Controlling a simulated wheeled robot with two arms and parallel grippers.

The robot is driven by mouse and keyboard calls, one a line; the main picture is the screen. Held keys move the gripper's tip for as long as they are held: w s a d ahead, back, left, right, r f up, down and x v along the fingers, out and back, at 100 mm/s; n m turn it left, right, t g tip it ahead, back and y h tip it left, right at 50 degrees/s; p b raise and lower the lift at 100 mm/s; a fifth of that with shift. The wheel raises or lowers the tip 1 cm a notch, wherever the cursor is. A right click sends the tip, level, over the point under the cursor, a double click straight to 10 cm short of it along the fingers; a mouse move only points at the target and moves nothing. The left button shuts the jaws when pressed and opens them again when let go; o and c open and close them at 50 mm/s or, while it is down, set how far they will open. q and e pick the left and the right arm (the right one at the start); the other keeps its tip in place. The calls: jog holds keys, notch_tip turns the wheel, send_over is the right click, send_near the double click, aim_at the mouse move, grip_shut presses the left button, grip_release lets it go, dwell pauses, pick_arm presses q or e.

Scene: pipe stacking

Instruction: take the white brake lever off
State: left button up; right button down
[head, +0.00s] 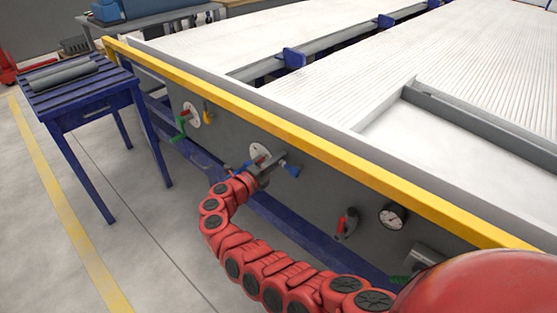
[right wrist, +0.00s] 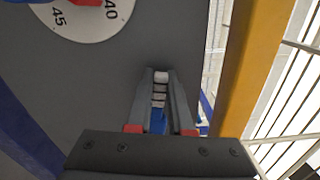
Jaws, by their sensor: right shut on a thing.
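My right gripper (head: 268,168) is at the grey side panel of the long machine, just below and right of a white dial (head: 259,150). In the right wrist view its two fingers (right wrist: 160,100) are shut on a white ridged piece (right wrist: 160,78), which looks like the white brake lever. A blue part (right wrist: 158,122) shows between the fingers behind it. In the head view a blue piece (head: 290,169) sticks out beside the gripper's tip; the white lever itself is hidden there or too small to make out. My left gripper is not in view.
The same dial (right wrist: 92,12) shows at the wrist view's top left, with red and blue parts. A green lever (head: 181,127), a red-handled lever (head: 345,223) and a gauge (head: 391,217) sit on the panel. A yellow rail (head: 300,130) runs above. A blue table (head: 85,90) stands left.

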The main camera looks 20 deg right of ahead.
jog(key=shift+f, duration=0.1)
jog(key=c, duration=0.8)
grip_release()
jog(key=shift+a, duration=0.1)
jog(key=v, duration=1.7)
jog(key=shift+s+a, duration=0.1)
jog(key=shift+s, duration=0.05)
